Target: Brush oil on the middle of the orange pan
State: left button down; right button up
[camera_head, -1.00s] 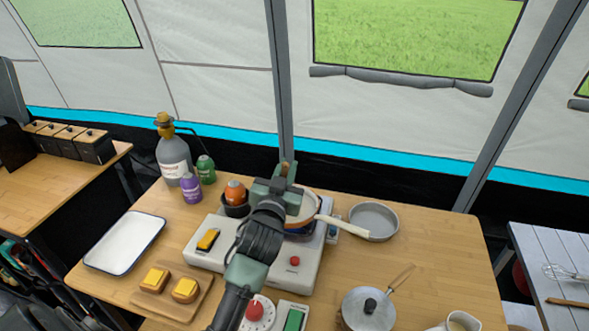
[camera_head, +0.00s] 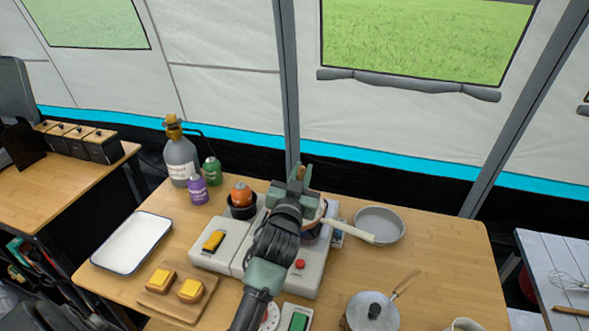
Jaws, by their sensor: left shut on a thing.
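The orange pan (camera_head: 322,210) sits on the burner of the stove (camera_head: 309,277), its cream handle pointing right. My left arm and gripper cover most of the pan, so its middle is hidden. My left gripper (camera_head: 297,184) is over the pan's left and far part, shut on a thin brown wooden piece (camera_head: 301,172), which looks like the brush handle. The bristles are hidden, and I cannot tell whether they touch the pan. An orange-topped bottle (camera_head: 241,195) stands in a dark holder left of the gripper. My right gripper is not in view.
A grey pan (camera_head: 380,225) lies to the right, and a lidded pot (camera_head: 360,318) nearer. A gas bottle (camera_head: 180,157), purple bottle (camera_head: 197,190) and green bottle (camera_head: 212,170) stand back left. A white tray (camera_head: 131,243) and topped bread on a board (camera_head: 180,307) are left.

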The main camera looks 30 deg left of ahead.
pick_arm(q)
jog(key=shift+d, duration=2.65)
jog(key=w+a+p, duration=0.1)
jog(key=a+p, duration=0.1)
jog(key=a, duration=0.6)
jog(key=shift+w+a, duration=0.3)
jog(key=shift+w, duration=0.05)
jog(key=shift+r+p, duration=0.1)
jog(key=shift+p, duration=0.25)
notch_tip(320, 180, up, 6)
jog(key=p, duration=0.5)
jog(key=shift+p, duration=0.4)
notch_tip(320, 180, up, 3)
jog(key=p, duration=0.2)
jog(key=shift+p, duration=0.4)
